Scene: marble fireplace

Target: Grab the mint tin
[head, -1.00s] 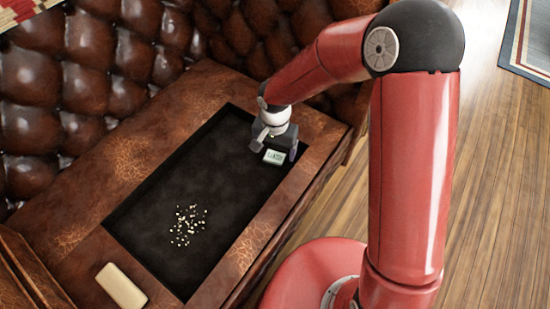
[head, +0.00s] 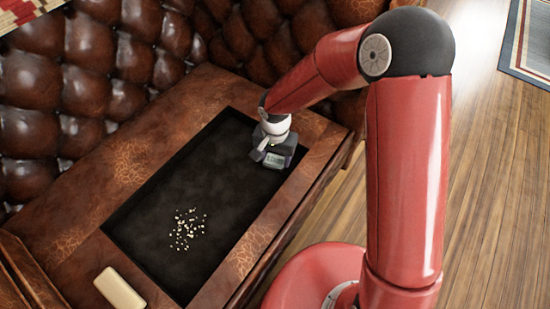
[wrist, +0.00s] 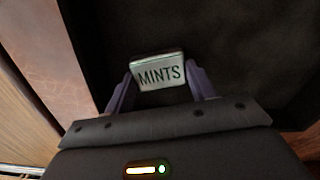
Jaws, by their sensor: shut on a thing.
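The mint tin (wrist: 158,72) is a small pale box lettered "MINTS". In the wrist view it sits between the two purple fingers of my gripper (wrist: 160,84), which are shut on its sides. In the head view my gripper (head: 274,158) is over the far right part of the dark inset panel, and part of the tin (head: 273,160) shows at its front. Much of the tin is hidden there by the gripper. I cannot tell whether the tin touches the panel.
The dark inset panel (head: 160,225) is set in a brown leather-covered bench top. Several small pale bits (head: 187,230) lie scattered on it. A cream block (head: 120,288) lies on the near left border. Tufted brown leather (head: 90,70) rises behind.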

